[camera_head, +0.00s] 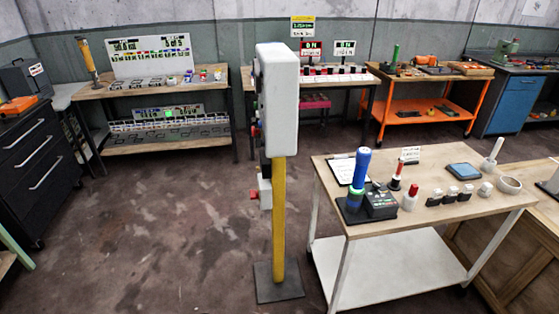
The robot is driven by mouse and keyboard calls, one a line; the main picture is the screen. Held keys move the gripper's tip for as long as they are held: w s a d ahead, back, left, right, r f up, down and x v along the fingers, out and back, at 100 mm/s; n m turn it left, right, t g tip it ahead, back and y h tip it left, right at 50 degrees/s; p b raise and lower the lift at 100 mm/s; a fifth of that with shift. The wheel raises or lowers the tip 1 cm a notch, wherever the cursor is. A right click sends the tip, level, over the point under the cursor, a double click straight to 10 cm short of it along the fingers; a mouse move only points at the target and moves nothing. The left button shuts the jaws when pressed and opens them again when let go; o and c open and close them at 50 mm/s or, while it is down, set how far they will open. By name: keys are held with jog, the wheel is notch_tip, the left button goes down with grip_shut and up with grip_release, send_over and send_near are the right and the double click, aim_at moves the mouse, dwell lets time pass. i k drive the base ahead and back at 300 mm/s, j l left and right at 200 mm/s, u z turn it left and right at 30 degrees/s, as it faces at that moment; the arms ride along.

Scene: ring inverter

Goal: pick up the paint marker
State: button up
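A cart (440,225) with a wooden top stands at the right. I cannot tell for certain which item is the paint marker. A slim red-and-white upright piece with a dark base (397,176) stands near the middle of the cart top. Just in front of it is a short white piece with a red top (410,197). A slim white upright stick (493,153) stands at the far right of the top. All are small in this view. My gripper is not in view.
A blue-and-green cylinder (359,175) stands beside a dark device (381,202) on the cart's left. A white ring (509,185) lies at its right. A white box on a yellow post (279,220) stands left of the cart. The floor (170,230) at left is clear.

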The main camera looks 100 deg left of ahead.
aim_at(397, 176)
jog(key=u, duration=2.55)
jog(key=i+l+u, duration=0.15)
jog(key=i+u, duration=0.15)
jog(key=i+l+u, duration=1.15)
jog(key=l, duration=0.25)
jog(key=i+l+u, duration=0.1)
jog(key=l+u, duration=0.2)
jog(key=l, duration=0.15)
jog(key=i+l+u, duration=0.1)
jog(key=l+u, duration=0.15)
jog(key=l, duration=0.25)
